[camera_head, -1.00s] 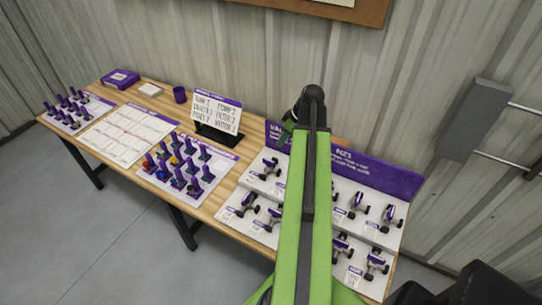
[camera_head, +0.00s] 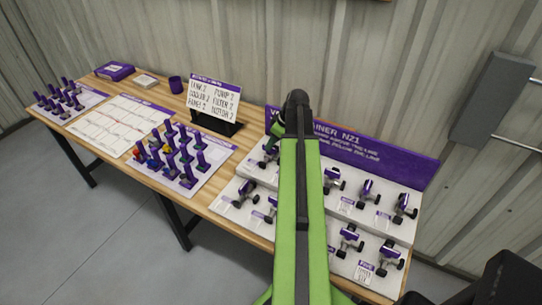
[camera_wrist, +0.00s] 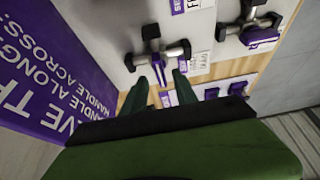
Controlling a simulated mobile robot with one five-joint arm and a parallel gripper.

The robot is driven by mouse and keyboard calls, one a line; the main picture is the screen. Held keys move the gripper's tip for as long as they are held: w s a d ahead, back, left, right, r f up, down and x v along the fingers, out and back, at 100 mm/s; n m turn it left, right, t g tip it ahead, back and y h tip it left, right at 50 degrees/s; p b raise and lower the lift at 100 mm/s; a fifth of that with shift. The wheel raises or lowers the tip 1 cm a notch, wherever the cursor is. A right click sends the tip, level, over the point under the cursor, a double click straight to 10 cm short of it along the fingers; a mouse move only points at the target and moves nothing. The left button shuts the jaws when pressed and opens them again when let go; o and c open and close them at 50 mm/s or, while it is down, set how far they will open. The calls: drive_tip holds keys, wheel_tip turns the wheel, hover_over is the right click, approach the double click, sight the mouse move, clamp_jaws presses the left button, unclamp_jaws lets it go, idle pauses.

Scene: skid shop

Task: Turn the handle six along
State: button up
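The valve trainer board (camera_head: 232,218) is white, with two rows of small purple-handled valves and a purple back panel (camera_head: 370,160). My gripper (camera_head: 268,152) is low over the left end of its upper row. In the wrist view my gripper (camera_wrist: 160,84) is open, its two dark green fingers apart. Close ahead is a grey valve (camera_wrist: 152,52) with black ends and a narrow purple handle (camera_wrist: 159,70) that shows between the fingertips. I cannot tell whether they touch it. The small labels are too blurred to show which valve is six. My arm hides some valves.
A second valve (camera_wrist: 248,24) is close to the right in the wrist view. Left on the wooden table (camera_head: 215,204) are a tag board (camera_head: 150,178), a printed chart (camera_head: 118,122), a standing sign (camera_head: 214,98), and a purple cup (camera_head: 176,85). A grey wall box (camera_head: 492,98) is right.

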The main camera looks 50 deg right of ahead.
drive_tip(key=b+x, duration=0.1)
drive_tip(key=x, duration=0.2)
clamp_jaws()
